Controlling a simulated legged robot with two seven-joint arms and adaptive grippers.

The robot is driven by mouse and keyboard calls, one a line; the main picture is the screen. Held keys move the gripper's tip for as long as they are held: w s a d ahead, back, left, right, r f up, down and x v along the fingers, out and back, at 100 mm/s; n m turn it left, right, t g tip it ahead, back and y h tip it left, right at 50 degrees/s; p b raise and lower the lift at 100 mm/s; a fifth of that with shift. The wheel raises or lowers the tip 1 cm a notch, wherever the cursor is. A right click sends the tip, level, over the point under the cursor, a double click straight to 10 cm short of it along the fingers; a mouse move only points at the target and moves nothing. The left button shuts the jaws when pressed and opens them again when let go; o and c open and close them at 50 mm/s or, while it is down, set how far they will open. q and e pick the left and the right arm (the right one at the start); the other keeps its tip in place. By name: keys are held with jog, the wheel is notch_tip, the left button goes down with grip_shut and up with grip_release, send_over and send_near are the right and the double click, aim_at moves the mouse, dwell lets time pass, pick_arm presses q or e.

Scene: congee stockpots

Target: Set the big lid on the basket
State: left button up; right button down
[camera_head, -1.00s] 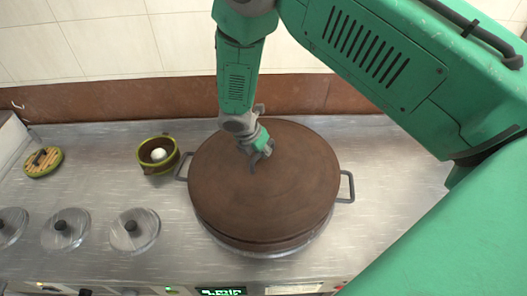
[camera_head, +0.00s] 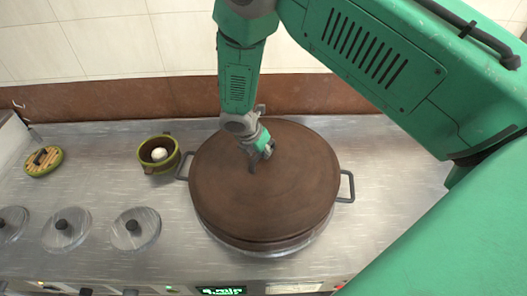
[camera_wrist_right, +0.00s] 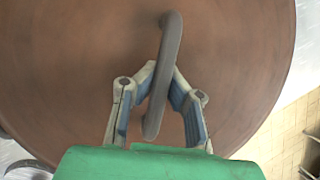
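The big lid (camera_head: 262,192) is a wide brown disc with a thin dark handle on top. In the head view it lies level over the big basket (camera_head: 262,246), whose brown rim shows below the lid's front edge. I cannot tell whether a thin gap is left between them. My right gripper (camera_head: 262,152) is over the middle of the lid. In the right wrist view its fingers (camera_wrist_right: 164,78) close in on both sides of the lid's handle (camera_wrist_right: 166,45). The lid hides the inside of the basket. My left gripper is not in view.
A small green-rimmed pot (camera_head: 146,162) holding a white round thing (camera_head: 159,154) stands left of the basket. A small slatted lid (camera_head: 44,161) lies at the far left. Several metal lids (camera_head: 136,230) line the front left. The steel counter (camera_head: 385,215) is clear at right.

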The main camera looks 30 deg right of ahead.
jog(key=shift+f, duration=0.15)
jog(key=shift+d+f, duration=0.1)
jog(key=shift+f, duration=0.15)
jog(key=c, duration=2)
grip_release()
jog(key=p+v, duration=0.4)
jog(key=v, duration=0.1)
jog(key=shift+r, duration=0.25)
jog(key=shift+p+v, duration=0.4)
jog(key=shift+v, duration=2.35)
jog(key=shift+s, duration=0.1)
